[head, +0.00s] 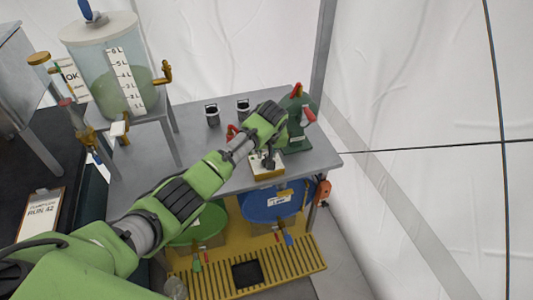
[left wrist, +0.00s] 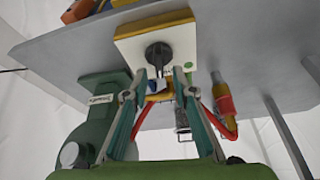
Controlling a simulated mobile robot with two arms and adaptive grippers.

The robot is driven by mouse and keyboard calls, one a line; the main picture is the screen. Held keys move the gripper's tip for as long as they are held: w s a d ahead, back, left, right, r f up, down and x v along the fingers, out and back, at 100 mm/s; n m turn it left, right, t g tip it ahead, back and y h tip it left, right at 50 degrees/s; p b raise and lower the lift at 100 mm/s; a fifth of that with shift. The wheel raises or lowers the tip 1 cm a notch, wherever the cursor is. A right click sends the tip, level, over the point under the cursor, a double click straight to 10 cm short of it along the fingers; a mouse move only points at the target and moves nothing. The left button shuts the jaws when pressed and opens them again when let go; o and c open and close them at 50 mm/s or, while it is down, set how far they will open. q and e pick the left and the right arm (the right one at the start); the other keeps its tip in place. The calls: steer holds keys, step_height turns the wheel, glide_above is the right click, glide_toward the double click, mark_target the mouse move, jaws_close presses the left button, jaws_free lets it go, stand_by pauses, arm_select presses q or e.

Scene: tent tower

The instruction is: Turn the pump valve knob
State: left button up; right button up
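A black knob (left wrist: 158,56) with a short pointer sits on the white face of a small yellow-edged box (left wrist: 185,42). In the head view the box (head: 262,175) stands at the front of the grey bench, partly hidden by my left gripper (head: 270,152). In the left wrist view the two fingers of my left gripper (left wrist: 160,78) are spread apart. The knob lies just beyond and between their tips; I cannot tell whether they touch it. A green pump body (head: 300,108) stands behind the gripper, and its green housing (left wrist: 95,115) also shows in the left wrist view. My right gripper is out of view.
The grey bench (head: 200,165) carries two dark cups (head: 212,115) behind the arm. A clear tank (head: 120,75) with a level scale stands at left. Green and blue drums (head: 275,205) sit below the bench. White tent wall is at right.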

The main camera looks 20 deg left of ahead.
arm_select(q)
steer(key=shift+w+a+f, duration=0.15)
steer(key=shift+w+f, duration=0.1)
steer(key=shift+f, duration=0.35)
jaws_close()
